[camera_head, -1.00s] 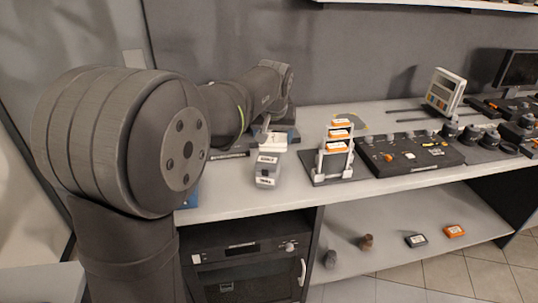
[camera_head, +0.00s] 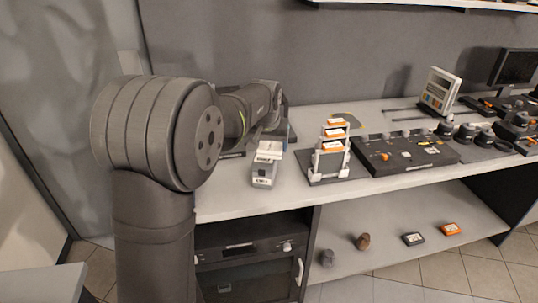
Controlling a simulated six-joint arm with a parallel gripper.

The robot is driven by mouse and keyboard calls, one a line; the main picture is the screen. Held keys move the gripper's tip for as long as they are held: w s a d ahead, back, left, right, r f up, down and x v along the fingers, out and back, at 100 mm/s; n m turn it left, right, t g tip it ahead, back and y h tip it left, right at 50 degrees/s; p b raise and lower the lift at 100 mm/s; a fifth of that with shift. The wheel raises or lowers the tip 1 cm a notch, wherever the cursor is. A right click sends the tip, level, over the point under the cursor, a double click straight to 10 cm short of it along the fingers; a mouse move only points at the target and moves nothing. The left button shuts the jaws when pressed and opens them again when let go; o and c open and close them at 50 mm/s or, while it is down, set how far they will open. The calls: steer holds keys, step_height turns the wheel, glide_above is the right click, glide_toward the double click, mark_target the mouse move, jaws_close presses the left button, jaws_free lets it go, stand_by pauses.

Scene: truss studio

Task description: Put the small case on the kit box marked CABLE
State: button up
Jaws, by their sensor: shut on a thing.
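Grey boxes with white label plates (camera_head: 264,173) stand in a short row on the bench, right of my arm; their lettering is too small to read surely, so I cannot tell which is marked CABLE. My gripper (camera_head: 271,138) is mostly hidden behind my own arm, just over the far end of this row. It is shut on a small pale thing (camera_head: 270,147), which seems to be the small case, at or just above the far box. I cannot tell whether it touches the box.
A white rack (camera_head: 330,163) with orange-and-white cases (camera_head: 333,134) stands close to the right. A dark panel (camera_head: 405,153) with knobs lies beyond it. The lower shelf holds a dark case (camera_head: 413,239), an orange case (camera_head: 451,229) and small knobs. Bare bench lies in front.

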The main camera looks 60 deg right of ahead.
mark_target(269, 155)
steer(key=shift+w+f, duration=0.2)
steer(key=shift+f, duration=1.9)
steer(key=shift+f, duration=0.15)
steer(key=o, duration=1)
steer(key=v, duration=1.2)
